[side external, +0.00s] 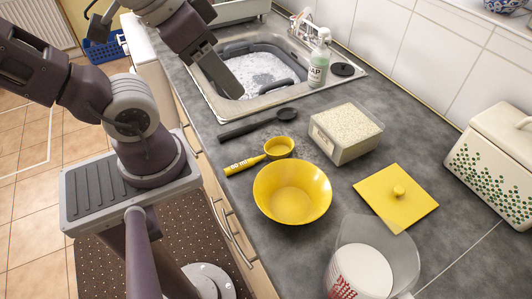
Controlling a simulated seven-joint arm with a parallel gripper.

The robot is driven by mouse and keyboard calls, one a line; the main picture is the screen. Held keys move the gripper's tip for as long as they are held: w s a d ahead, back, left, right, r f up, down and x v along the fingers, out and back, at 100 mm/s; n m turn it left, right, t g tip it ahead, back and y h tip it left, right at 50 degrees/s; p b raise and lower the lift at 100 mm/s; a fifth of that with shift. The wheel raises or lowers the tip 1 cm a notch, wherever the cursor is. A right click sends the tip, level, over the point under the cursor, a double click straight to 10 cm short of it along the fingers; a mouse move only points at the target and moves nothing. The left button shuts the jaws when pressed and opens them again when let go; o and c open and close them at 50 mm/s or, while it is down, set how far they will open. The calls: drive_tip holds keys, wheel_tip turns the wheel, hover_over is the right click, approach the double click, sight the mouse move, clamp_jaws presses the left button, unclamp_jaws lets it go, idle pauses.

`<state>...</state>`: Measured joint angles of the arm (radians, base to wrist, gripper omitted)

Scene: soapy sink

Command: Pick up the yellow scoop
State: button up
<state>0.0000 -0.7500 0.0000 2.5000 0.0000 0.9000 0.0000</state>
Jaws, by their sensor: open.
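The yellow scoop (279,147) lies on the grey counter between the yellow bowl and a black spoon. Its round cup is at the right, and its handle, marked "50 ml" (245,164), points left toward the counter's front edge. My gripper (232,88) is above the sink side of the counter, up and left of the scoop and well apart from it. Its fingers point down and to the right. I see nothing held in it, though the gap between its fingertips is hard to make out from this side.
A yellow bowl (292,191) stands close in front of the scoop. A black spoon (258,124) lies behind it. A box of grain (345,132), a yellow lid (396,198) and a measuring jug (371,262) stand to the right. A soap bottle (319,60) stands by the soapy sink (262,72).

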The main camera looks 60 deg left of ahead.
drive_tip(key=m+g, duration=0.6)
drive_tip(key=m, duration=2.8)
hover_over(249, 161)
drive_tip(key=shift+y, duration=0.3)
drive_tip(key=f, duration=1.4)
drive_tip(key=shift+a+f, duration=0.3)
drive_tip(key=shift+w+d+m, duration=0.25)
drive_tip(key=shift+m, duration=0.55)
drive_tip(key=shift+d+f+m, duration=0.1)
drive_tip(key=shift+f+m, duration=0.2)
drive_tip(key=shift+f, duration=0.2)
drive_tip(key=f, duration=0.6)
drive_tip(key=shift+s, duration=0.3)
clamp_jaws()
